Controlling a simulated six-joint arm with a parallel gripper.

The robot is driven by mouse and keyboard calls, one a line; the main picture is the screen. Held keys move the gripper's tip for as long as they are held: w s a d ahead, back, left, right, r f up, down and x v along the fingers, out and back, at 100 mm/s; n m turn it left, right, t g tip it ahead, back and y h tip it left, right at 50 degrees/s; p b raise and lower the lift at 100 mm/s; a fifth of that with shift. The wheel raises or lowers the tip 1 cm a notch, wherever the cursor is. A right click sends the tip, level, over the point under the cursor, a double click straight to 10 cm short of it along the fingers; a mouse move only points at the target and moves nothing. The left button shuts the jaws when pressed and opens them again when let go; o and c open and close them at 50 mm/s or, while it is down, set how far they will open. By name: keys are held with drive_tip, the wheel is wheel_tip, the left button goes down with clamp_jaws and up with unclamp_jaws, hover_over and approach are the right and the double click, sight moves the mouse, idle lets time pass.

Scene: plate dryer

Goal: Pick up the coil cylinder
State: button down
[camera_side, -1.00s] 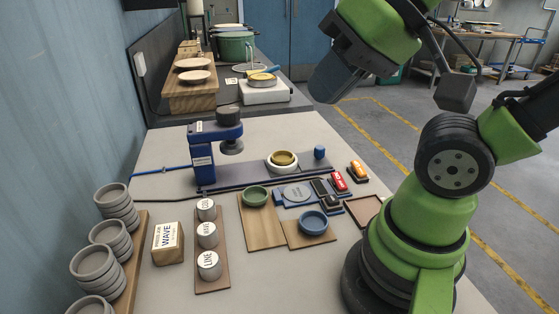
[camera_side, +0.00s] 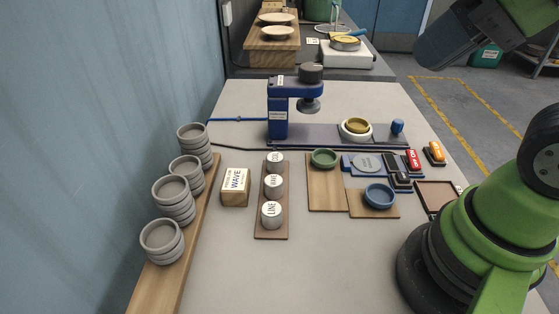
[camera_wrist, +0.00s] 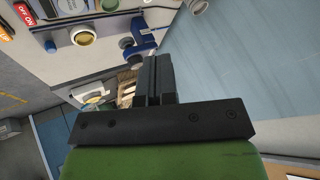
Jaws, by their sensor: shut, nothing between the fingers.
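The coil cylinder (camera_side: 275,162) is a small pale cylinder with dark lettering on its top. It stands upright at the far end of a narrow brown board (camera_side: 272,225). The wave cylinder (camera_side: 273,186) and the line cylinder (camera_side: 271,214) stand nearer on the same board. My gripper (camera_wrist: 155,78) shows in the wrist view with its dark fingers together and nothing between them. In the side view its dark end is high at the upper right, well away from the coil cylinder. I cannot make out the coil cylinder in the wrist view.
A wooden block marked WAVE (camera_side: 235,187) stands left of the board. Stacked grey dishes (camera_side: 162,240) line the left side. A blue press (camera_side: 279,112) stands behind the cylinders. A green dish (camera_side: 323,158) and a blue dish (camera_side: 379,195) lie to the right.

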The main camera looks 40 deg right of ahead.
idle(0.4)
drive_tip(key=c, duration=0.6)
unclamp_jaws()
drive_tip(key=shift+o, duration=0.2)
drive_tip(key=n+g+h, duration=0.2)
drive_tip(key=n+g, duration=0.5)
drive_tip(key=n, duration=0.2)
hover_over(275, 157)
drive_tip(key=f, duration=1.5)
drive_tip(key=s+f, duration=0.1)
drive_tip(key=f, duration=0.6)
drive_tip(key=shift+d+f, duration=0.2)
drive_tip(key=shift+f, duration=0.2)
drive_tip(key=shift+m, duration=0.3)
drive_tip(key=shift+w+a+f, duration=0.1)
drive_tip(key=shift+w+f, duration=0.05)
drive_tip(key=shift+f, duration=0.8)
drive_tip(key=shift+w+a+f, duration=0.1)
drive_tip(key=shift+w+f, duration=0.05)
drive_tip(key=shift+f, duration=0.8)
drive_tip(key=shift+w+a+f, duration=0.1)
drive_tip(key=shift+w+f, duration=0.05)
drive_tip(key=shift+f, duration=0.8)
